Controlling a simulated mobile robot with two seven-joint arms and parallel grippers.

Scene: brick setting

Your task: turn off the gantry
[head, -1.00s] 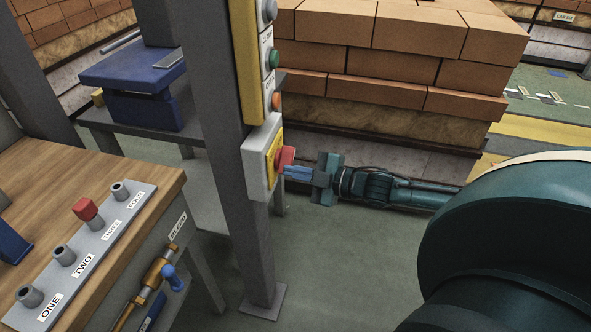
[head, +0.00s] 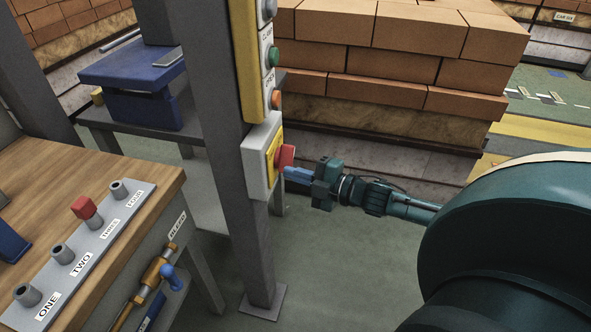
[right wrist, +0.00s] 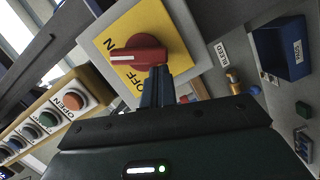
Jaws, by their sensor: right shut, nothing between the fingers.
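The gantry switch is a red rotary knob (head: 286,156) on a yellow plate in a pale grey box (head: 256,166), fixed to a grey post. In the right wrist view the knob (right wrist: 140,54) has a white pointer line facing left, between the printed words ON and OFF. My right gripper (head: 287,172) is shut and empty, its blue fingertips at the knob's lower side. In the right wrist view the fingers (right wrist: 158,82) reach the knob's lower edge; whether they press on it I cannot tell. My left gripper is not in view.
Green (head: 274,57) and orange (head: 276,100) buttons sit above the switch on a yellow panel. A wooden bench (head: 130,170) with a peg plate stands at left. Stacked bricks (head: 400,60) stand behind. The floor right of the post is open.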

